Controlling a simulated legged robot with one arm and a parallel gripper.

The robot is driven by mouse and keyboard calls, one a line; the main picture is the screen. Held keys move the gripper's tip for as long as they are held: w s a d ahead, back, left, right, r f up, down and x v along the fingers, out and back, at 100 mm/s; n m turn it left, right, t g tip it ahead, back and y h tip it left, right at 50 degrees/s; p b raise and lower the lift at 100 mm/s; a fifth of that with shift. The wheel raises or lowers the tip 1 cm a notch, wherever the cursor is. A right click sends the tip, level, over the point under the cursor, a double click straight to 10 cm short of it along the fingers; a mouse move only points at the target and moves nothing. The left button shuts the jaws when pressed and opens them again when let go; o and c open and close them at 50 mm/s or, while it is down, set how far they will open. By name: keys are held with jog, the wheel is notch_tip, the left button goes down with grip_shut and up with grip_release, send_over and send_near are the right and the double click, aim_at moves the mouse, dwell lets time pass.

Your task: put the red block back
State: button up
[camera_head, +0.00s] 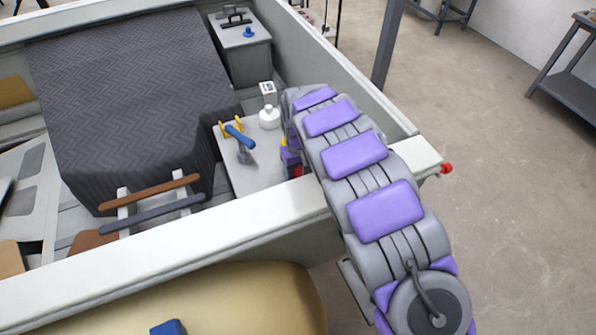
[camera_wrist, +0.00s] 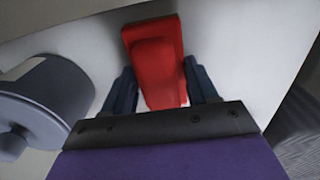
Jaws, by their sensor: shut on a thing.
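A red block (camera_wrist: 155,60) shows in the wrist view between the two dark fingers of my gripper (camera_wrist: 162,88). The gripper is shut on it, with a finger against each side. A pale surface lies behind the block; I cannot tell whether the block touches it. In the head view my gripper (camera_head: 290,162) is over the right part of a small white table (camera_head: 235,180). Only a small part of the red block (camera_head: 296,172) shows there, low beside my gripper; my arm hides the rest.
A grey cylinder (camera_wrist: 45,95) is close on the left in the wrist view. A pale wall (camera_head: 200,232) runs in front; a dark-covered bed (camera_head: 130,90) is left.

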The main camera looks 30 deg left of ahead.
aim_at(298, 169)
jog(key=o, duration=0.7)
jog(key=shift+a+f, duration=0.1)
jog(key=o, duration=0.4)
jog(key=shift+a+f, duration=0.1)
jog(key=shift+a, duration=0.25)
jog(key=shift+d, duration=0.15)
jog(key=shift+d+r, duration=0.1)
jog(key=shift+r, duration=0.6)
notch_tip(298, 169, up, 11)
jog(key=shift+p, duration=1.1)
